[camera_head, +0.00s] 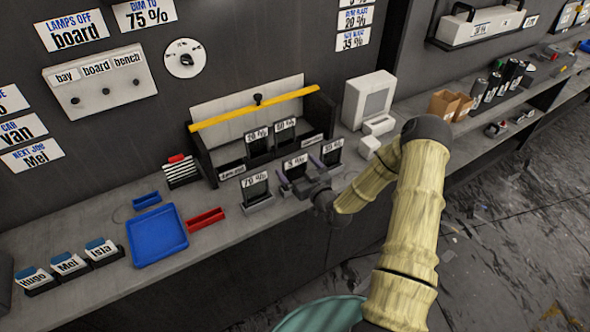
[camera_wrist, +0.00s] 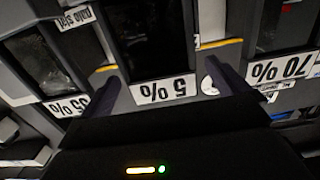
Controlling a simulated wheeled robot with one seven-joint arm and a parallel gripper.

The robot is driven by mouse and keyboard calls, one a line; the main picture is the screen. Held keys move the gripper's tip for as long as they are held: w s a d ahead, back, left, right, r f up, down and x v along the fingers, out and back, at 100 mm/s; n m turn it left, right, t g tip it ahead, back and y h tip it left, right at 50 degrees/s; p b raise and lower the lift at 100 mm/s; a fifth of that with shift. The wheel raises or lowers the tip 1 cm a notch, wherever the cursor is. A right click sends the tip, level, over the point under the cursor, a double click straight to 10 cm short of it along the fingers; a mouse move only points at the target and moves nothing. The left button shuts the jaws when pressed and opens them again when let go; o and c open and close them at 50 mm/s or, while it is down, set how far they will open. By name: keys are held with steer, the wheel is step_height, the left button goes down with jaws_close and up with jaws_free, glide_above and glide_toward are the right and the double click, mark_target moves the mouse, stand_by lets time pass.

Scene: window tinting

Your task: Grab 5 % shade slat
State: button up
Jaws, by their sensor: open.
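The 5 % shade slat (camera_head: 295,163) stands on the bench in the front row, a dark pane with a white label. It fills the middle of the wrist view (camera_wrist: 155,42), upside down. My gripper (camera_head: 299,179) is at its front with its jaws open. In the wrist view my gripper (camera_wrist: 170,72) has one finger on each side of the slat's label; I cannot tell whether either touches. My gripper hides the slat's lower part in the head view.
The 70 % slat (camera_head: 256,180) and the 35 % slat (camera_head: 332,147) stand close on either side. Behind are the 20 % slat (camera_head: 257,136), the 50 % slat (camera_head: 286,126) and a yellow bar (camera_head: 225,116). A blue tray (camera_head: 157,237) and red tray (camera_head: 206,220) lie left.

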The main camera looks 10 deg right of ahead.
steer(key=shift+x, duration=1.05)
steer(key=c, duration=1)
steer(key=shift+r, duration=0.1)
steer(key=shift+r+b, duration=1.1)
steer(key=shift+r, duration=3.85)
